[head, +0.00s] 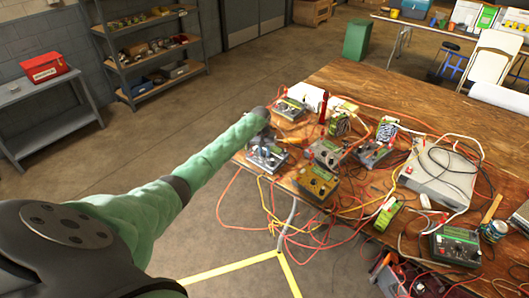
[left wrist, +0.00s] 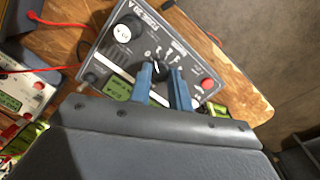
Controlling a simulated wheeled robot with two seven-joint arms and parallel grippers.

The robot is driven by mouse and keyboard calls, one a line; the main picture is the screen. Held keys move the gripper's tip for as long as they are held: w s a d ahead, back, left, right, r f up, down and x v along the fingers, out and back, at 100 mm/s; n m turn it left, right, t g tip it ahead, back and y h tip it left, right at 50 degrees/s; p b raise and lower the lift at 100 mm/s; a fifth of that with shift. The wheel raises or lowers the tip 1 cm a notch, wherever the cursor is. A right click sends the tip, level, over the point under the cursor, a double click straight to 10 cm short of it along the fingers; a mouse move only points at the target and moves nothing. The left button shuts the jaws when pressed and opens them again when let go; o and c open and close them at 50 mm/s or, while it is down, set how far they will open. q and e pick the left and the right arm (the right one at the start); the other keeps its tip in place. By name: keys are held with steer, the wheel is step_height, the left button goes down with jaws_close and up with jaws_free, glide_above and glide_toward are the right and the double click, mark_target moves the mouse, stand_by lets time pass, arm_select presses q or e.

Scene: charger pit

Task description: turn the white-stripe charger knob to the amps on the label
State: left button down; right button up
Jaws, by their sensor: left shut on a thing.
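A grey charger (head: 266,158) sits at the left corner of the wooden table, under my left gripper (head: 262,140). In the left wrist view the grey charger (left wrist: 130,55) shows its face, with a pale stripe across its lower part. The blue fingers of my left gripper (left wrist: 166,80) are shut on its black knob (left wrist: 159,69), which they partly hide. A dial scale surrounds the knob, its marks too small to read. My right gripper is not in view.
Other chargers (head: 317,184) and tangled cables crowd the table (head: 350,80) to the right.

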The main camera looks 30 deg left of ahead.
arm_select(q)
steer(key=m, duration=0.2)
steer(key=shift+m, duration=0.3)
steer(key=m, duration=0.2)
steer(key=shift+m+y, duration=0.4)
steer(key=m, duration=0.2)
steer(key=shift+d+m, duration=0.1)
steer(key=shift+m, duration=0.3)
steer(key=shift+m+y, duration=0.3)
steer(key=shift+m, duration=0.5)
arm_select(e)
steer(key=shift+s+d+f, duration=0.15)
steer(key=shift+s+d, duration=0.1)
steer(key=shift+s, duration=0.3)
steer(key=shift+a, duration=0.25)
arm_select(q)
steer(key=c, duration=1.3)
jaws_free()
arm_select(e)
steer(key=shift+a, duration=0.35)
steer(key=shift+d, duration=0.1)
